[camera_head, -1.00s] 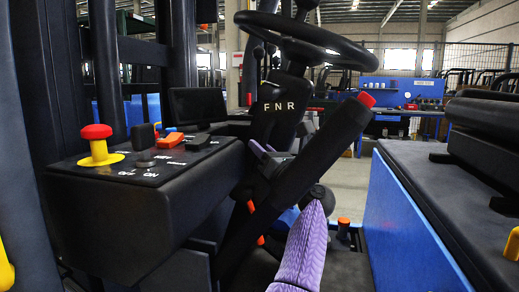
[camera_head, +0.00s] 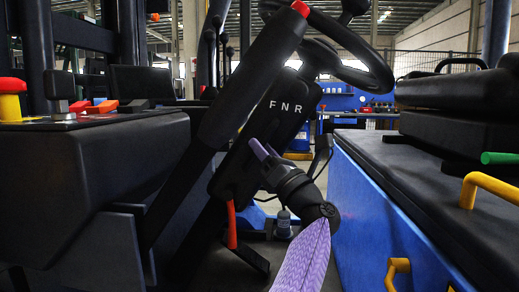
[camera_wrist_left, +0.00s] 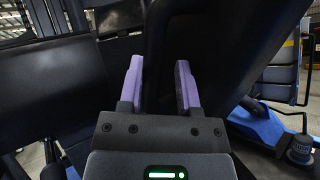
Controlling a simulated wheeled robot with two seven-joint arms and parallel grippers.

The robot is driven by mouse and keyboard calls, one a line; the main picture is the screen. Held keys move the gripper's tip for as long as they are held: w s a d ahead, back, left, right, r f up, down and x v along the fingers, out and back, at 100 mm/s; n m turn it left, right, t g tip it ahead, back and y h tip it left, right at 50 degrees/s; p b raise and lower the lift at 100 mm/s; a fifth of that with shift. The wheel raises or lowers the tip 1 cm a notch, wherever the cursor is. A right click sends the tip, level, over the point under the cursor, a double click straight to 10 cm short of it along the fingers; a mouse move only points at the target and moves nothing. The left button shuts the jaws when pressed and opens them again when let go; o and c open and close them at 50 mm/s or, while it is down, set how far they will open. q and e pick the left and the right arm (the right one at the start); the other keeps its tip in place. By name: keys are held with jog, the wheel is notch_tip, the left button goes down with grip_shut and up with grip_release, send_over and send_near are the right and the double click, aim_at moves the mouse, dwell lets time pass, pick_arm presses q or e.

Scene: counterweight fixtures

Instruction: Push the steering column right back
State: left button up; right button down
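The steering column (camera_head: 290,92) is a black post marked F N R, leaning up to the right in the head view. The black steering wheel (camera_head: 345,62) sits at its top. My left gripper (camera_head: 262,148) has purple fingers and lies against or just in front of the column's lower part; contact is not clear. In the left wrist view its fingers (camera_wrist_left: 158,75) stand apart, with a dark surface beyond, probably the column. Nothing is clearly held. My right gripper is out of view.
A black lever with a red button (camera_head: 299,8) crosses in front of the column. A console (camera_head: 90,170) stands at left. At right is a blue side panel (camera_head: 375,205) beneath a black seat (camera_head: 460,130), with a yellow handle (camera_head: 485,185).

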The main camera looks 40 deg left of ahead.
pick_arm(q)
jog(key=shift+d+r, duration=0.1)
jog(key=p+v, duration=0.1)
jog(key=v, duration=0.9)
jog(key=shift+p, duration=0.35)
